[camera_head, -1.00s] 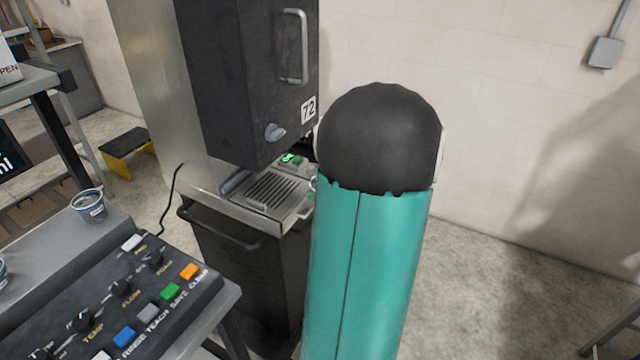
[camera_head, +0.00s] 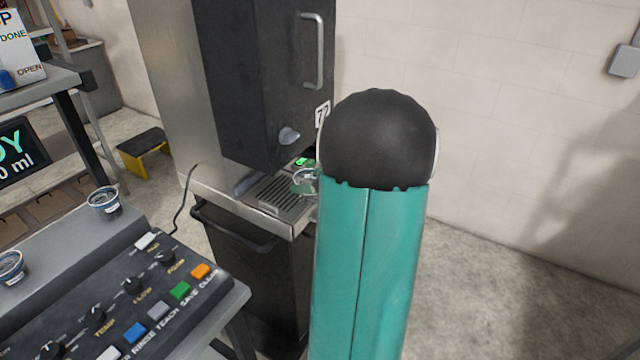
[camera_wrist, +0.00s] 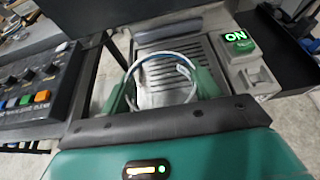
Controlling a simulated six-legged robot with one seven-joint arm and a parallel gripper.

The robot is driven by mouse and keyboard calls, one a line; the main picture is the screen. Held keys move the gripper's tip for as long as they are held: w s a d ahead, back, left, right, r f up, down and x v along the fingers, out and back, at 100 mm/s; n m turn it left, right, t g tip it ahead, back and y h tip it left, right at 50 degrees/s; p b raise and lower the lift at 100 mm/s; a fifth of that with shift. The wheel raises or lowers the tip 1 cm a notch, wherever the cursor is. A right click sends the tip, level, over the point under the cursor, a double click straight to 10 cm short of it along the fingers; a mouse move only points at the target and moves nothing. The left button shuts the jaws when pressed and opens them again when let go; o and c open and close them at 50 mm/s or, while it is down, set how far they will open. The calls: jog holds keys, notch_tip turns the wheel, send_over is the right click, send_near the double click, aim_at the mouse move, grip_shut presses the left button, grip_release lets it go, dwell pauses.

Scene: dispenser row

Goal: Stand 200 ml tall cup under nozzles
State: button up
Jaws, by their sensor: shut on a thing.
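A clear cup with a pale blue rim (camera_wrist: 160,96) is between the green fingers of my gripper (camera_wrist: 163,84) in the wrist view. My gripper is shut on it. In the head view the cup (camera_head: 303,184) shows just left of my arm, partly hidden by it, at the right part of the slatted drip tray (camera_head: 268,204). The cup looks roughly upright; I cannot tell whether its base touches the slats. The tray also shows in the wrist view (camera_wrist: 200,48). The dark dispenser housing (camera_head: 250,80) overhangs the tray's back. The nozzles are not visible.
A green lit ON switch (camera_wrist: 238,38) is beside the tray. A control panel (camera_head: 130,300) with knobs and coloured buttons stands at left. Small labelled cups (camera_head: 104,201) sit on the grey ledge behind it. A yellow step stool (camera_head: 143,152) is on the floor. Floor at right is clear.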

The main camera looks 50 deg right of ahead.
jog(key=w, duration=0.8)
jog(key=shift+w+a+f, duration=0.2)
jog(key=shift+a+f, duration=0.1)
jog(key=shift+a, duration=0.1)
jog(key=shift+w+f, duration=0.15)
jog(key=shift+w, duration=0.1)
jog(key=shift+f, duration=0.8)
jog(key=shift+s+f, duration=0.1)
jog(key=shift+f, duration=0.5)
jog(key=o, duration=1)
jog(key=shift+o, duration=0.2)
jog(key=v, duration=1.3)
jog(key=shift+s, duration=0.4)
jog(key=shift+r, duration=0.1)
